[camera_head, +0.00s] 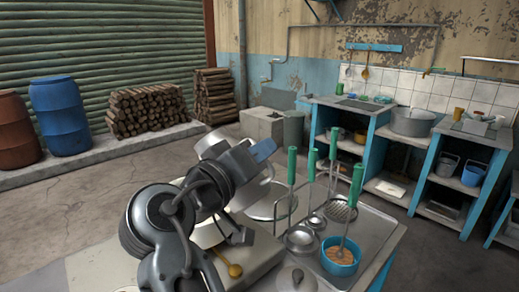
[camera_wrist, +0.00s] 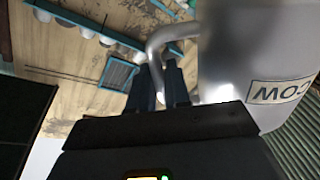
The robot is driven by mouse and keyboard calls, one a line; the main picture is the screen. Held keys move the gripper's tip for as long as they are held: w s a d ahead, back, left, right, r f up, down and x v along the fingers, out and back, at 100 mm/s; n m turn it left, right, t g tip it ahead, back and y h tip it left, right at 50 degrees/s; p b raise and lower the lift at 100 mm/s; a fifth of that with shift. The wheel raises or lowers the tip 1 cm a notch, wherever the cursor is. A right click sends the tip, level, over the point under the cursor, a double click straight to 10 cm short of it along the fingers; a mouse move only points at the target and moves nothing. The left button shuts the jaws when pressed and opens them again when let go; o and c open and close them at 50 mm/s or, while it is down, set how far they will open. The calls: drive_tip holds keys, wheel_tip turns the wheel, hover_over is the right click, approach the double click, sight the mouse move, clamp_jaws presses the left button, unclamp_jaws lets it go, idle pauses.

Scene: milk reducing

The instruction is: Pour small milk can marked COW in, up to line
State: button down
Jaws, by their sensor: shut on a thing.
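In the wrist view, my gripper (camera_wrist: 163,82) is shut on the curved handle (camera_wrist: 158,42) of a grey metal milk can (camera_wrist: 250,45). The can's label (camera_wrist: 281,91) reads COW and appears upside down in this view. In the head view, my gripper (camera_head: 243,162) is above the worktop, with pale metal surfaces around it. My arm covers much of the can there, so its tilt and mouth are hard to tell. I see no fill line and no milk stream.
A blue bowl (camera_head: 340,262) with orange contents and a ladle stands on the tray. A lidded pot (camera_head: 296,279) is at the front. Blue shelves (camera_head: 350,125) stand behind; the floor at left is open.

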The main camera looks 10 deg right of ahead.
drive_tip(key=shift+r+n+p, duration=0.2)
drive_tip(key=shift+n+p, duration=0.4)
drive_tip(key=shift+p, duration=0.4)
drive_tip(key=shift+w+a+r+n+p, duration=0.25)
drive_tip(key=shift+n+p, duration=0.35)
drive_tip(key=shift+p, duration=0.4)
drive_tip(key=shift+w+a+r+n+p, duration=0.15)
drive_tip(key=shift+w+a+n+p, duration=0.1)
drive_tip(key=shift+n+p, duration=0.55)
drive_tip(key=shift+w+a+r+n+p, duration=0.25)
drive_tip(key=shift+a+n+p, duration=0.1)
drive_tip(key=shift+n+p, duration=0.25)
drive_tip(key=shift+w+a+r+n, duration=0.25)
drive_tip(key=shift+w+a+n, duration=0.35)
drive_tip(key=shift+n, duration=0.4)
idle(0.5)
